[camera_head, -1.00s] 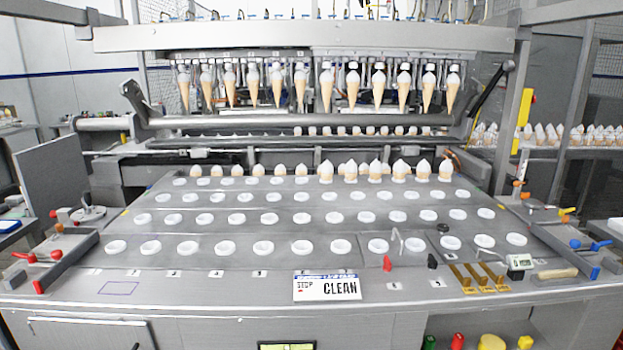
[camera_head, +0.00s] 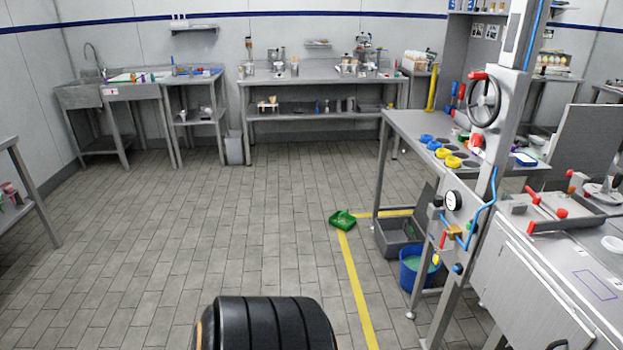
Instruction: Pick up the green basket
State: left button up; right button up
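A small green basket (camera_head: 343,219) sits on the tiled floor in the head view, right of the middle, at the corner of a yellow floor line. It is small in the picture, so its inside is hard to make out. A dark, ribbed rounded part, which looks like one of my own arm links, shows at the bottom edge, well nearer than the basket. Neither of my grippers can be seen, and nothing touches the basket from my side.
A grey bin (camera_head: 400,237) and a blue bucket (camera_head: 418,268) stand right of the basket, by a metal table (camera_head: 412,126). A machine with a handwheel (camera_head: 482,100) rises at right. Steel benches (camera_head: 318,83) line the back wall. The floor at left and middle is clear.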

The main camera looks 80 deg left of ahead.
aim_at(341, 220)
jog(key=u, duration=2.25)
jog(key=i+u, duration=0.35)
jog(key=i, duration=1.4)
jog(key=i+z, duration=0.15)
jog(key=i, duration=0.3)
jog(key=i+j+z, duration=0.15)
jog(key=i, duration=0.25)
jog(key=i+j+z, duration=0.15)
jog(key=i, duration=0.3)
jog(key=i+j+z, duration=0.15)
jog(key=i, duration=0.25)
